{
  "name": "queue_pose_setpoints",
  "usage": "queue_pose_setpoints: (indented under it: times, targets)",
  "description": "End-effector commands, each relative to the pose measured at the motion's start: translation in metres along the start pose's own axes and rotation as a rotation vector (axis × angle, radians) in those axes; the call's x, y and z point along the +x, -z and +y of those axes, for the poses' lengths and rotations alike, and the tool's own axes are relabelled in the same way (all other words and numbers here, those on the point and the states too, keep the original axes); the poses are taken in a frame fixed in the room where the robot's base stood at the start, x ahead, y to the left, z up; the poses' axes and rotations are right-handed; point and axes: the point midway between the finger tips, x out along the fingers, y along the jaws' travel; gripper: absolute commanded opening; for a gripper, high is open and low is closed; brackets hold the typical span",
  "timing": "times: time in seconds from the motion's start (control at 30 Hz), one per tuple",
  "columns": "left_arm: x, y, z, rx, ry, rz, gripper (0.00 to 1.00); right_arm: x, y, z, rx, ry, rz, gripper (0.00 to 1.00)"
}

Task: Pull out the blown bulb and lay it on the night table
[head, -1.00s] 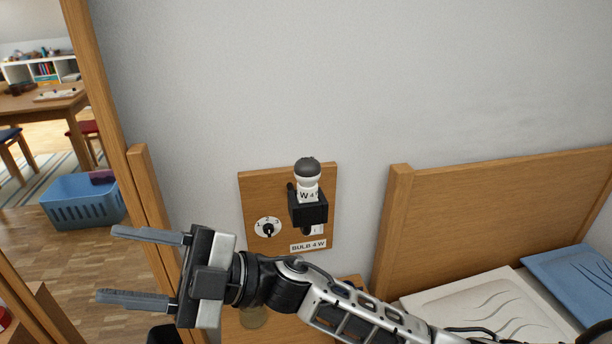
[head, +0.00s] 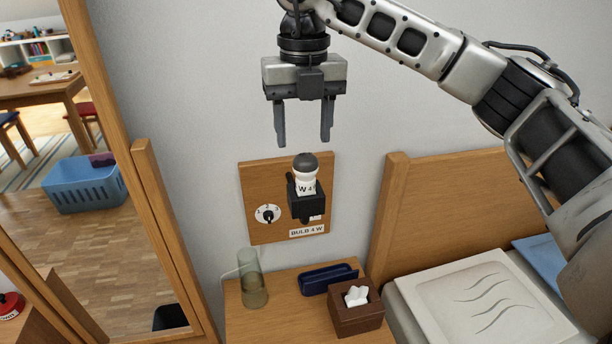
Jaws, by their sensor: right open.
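The blown bulb (head: 305,173) has a dark grey top and a white base marked "W 4". It stands upright in a black holder (head: 306,204) on a wooden wall panel (head: 262,180), which also has a dial (head: 268,214) and a "BULB 4 W" label. My right gripper (head: 304,140) is open and empty, fingers pointing down, above the bulb in the picture and apart from it. The night table (head: 285,318) stands below the panel. My left gripper is not in view.
On the night table are a glass (head: 252,280), a dark blue tray (head: 329,279) and a brown tissue box (head: 356,308). A bed headboard (head: 460,205) rises at the right, a wooden post (head: 165,230) at the left. Little of the table top is bare, mostly in front.

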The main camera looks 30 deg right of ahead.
Motion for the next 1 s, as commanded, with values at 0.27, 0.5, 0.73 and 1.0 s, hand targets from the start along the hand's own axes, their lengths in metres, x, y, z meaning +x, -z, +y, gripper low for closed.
queue_pose_setpoints:
  times: [0.27, 0.5, 0.73, 1.0]
  targets:
    - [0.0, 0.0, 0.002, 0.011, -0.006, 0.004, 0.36, -0.001, -0.002, -0.004, 0.016, 0.009, 0.0, 0.53]
    - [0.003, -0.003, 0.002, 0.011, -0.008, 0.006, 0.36, 0.007, -0.002, -0.004, 0.014, 0.008, 0.001, 0.53]
    - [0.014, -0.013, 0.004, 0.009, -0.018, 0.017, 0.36, 0.038, -0.002, -0.004, 0.014, 0.008, 0.001, 0.53]
    - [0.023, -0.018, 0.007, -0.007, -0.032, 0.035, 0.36, 0.073, -0.002, -0.004, 0.013, 0.007, 0.001, 0.53]
